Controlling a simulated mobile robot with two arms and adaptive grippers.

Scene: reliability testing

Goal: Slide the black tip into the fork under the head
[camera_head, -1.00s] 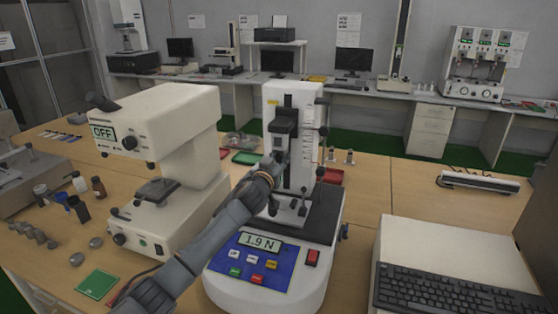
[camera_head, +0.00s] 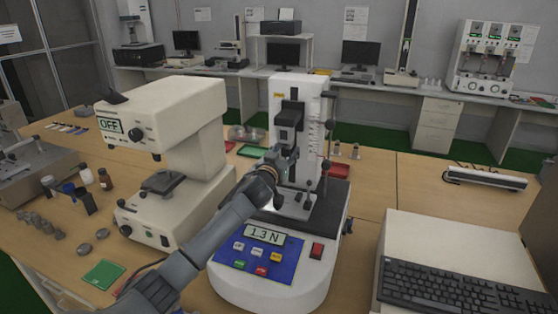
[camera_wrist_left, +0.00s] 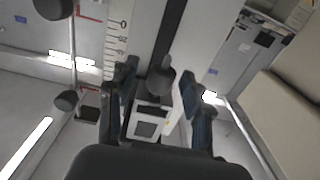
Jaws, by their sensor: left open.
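The white force tester (camera_head: 262,285) stands on the table, with a blue key panel and a display reading 1.3 N. Its black head (camera_head: 290,112) is on the upright column. My left gripper (camera_head: 283,160) is just below the head, in front of the column, and hides the fork area in the head view. In the left wrist view the open fingers (camera_wrist_left: 158,92) lie either side of a dark rounded piece (camera_wrist_left: 160,78), which may be the black tip. A white piece lies beside it, near the right finger. I cannot tell whether the fingers touch either, or where the fork is.
A white microscope-like tester (camera_head: 165,100) with an OFF display stands close to the left of my arm. A keyboard (camera_head: 470,290) is at the right front. A thin rod (camera_head: 327,140) stands right of the column.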

